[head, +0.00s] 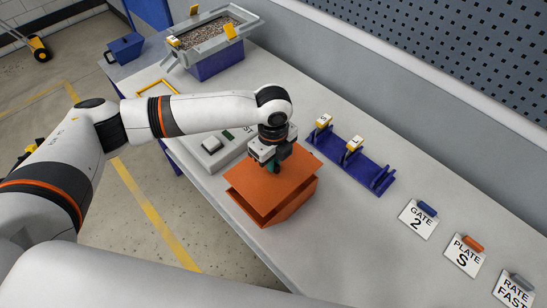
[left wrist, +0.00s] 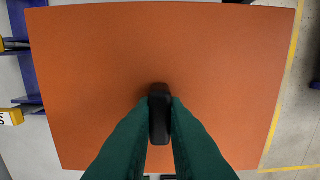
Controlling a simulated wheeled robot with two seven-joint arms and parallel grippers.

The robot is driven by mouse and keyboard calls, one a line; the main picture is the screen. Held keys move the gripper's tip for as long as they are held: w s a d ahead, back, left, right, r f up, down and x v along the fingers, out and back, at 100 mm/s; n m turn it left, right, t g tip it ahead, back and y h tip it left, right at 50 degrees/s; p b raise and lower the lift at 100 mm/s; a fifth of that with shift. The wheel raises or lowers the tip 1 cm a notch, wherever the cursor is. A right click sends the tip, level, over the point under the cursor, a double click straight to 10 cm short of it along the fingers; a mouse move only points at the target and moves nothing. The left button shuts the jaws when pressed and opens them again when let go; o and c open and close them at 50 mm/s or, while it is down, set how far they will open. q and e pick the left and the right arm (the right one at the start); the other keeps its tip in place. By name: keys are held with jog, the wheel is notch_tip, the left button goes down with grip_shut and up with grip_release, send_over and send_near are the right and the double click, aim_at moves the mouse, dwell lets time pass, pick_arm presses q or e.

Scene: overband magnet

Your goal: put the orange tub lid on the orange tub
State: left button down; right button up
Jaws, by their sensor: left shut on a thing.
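The orange tub lid (head: 247,180) is a flat square plate, held by my left gripper (head: 271,164) over the orange tub (head: 294,208). A dark gap shows between lid and tub at the near side, so the lid looks raised or tilted there; contact at the far side is hidden. In the left wrist view the lid (left wrist: 90,75) fills most of the picture, and the teal fingers (left wrist: 159,120) are shut on its black handle (left wrist: 159,100). The lid hides the tub in that view. My right gripper is not in view.
A blue rack (head: 350,163) with yellow-and-white tags stands right of the tub. A grey control box (head: 208,152) lies to the left. A gravel-filled tray (head: 210,38) is at the back. Label cards (head: 418,219) lie at the right. The table's near edge is close to the tub.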

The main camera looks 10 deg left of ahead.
aim_at(273, 175)
pick_arm(q)
jog(key=shift+f+b, duration=0.9)
jog(key=shift+f, duration=2.35)
jog(key=c, duration=1.4)
grip_release()
jog(key=shift+o, duration=0.2)
notch_tip(273, 175, up, 12)
jog(key=shift+b, duration=1.1)
